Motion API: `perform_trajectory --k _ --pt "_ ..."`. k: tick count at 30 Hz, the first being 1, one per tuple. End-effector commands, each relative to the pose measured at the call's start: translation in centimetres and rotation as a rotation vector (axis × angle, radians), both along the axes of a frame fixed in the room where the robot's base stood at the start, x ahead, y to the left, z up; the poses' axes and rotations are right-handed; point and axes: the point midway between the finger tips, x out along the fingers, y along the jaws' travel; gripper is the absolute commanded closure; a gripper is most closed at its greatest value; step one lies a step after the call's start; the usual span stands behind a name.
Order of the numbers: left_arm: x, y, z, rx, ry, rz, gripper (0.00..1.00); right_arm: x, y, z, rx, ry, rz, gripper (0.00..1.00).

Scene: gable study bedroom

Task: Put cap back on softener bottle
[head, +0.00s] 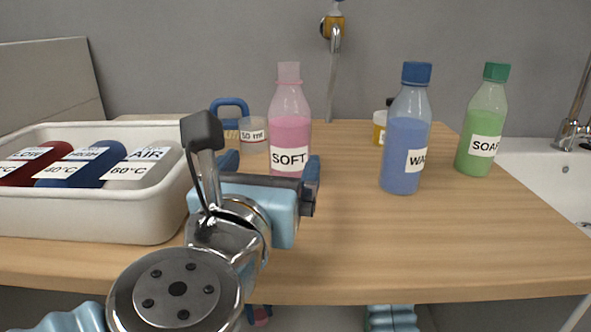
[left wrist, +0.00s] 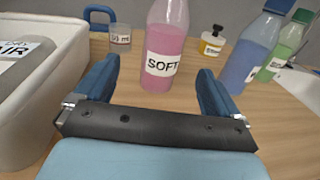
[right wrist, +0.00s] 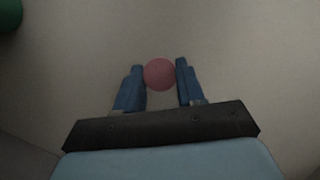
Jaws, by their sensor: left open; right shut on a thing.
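The softener bottle (head: 290,130), pink and labelled SOFT, stands upright on the wooden counter; its pale neck shows no coloured cap. It also shows in the left wrist view (left wrist: 165,50). My left gripper (head: 270,168) is open, its blue fingers either side of the bottle's lower body with gaps visible in the left wrist view (left wrist: 157,72). My right gripper (right wrist: 161,72) is shut on a round pink cap (right wrist: 159,74). In the head view, the cap (head: 261,316) shows small at the bottom edge, below the counter's front edge, partly hidden by my left arm.
A white tray (head: 95,215) with labelled rolls stands at left. A blue WA bottle (head: 407,150) and green SOAP bottle (head: 482,130) stand right, before the sink (head: 548,160). A 50 ml cup (head: 254,136) stands behind. The counter front right is clear.

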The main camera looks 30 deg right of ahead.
Motion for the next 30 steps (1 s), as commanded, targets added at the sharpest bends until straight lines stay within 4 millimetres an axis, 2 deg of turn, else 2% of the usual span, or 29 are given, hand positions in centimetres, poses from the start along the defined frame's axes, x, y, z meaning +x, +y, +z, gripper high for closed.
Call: perform_trajectory --k 10,21,30 --pt "0.2 -0.2 0.0 0.001 -0.001 0.0 0.03 0.0 0.0 0.1 0.0 0.0 0.0 0.9" --pt "4.5 -4.0 0.0 0.003 -0.001 0.0 0.03 0.0 0.0 0.7 0.0 0.0 0.0 0.9" --pt "5.2 -4.5 0.0 0.001 -0.001 0.0 0.03 0.0 0.0 0.7 0.0 0.0 0.0 0.9"
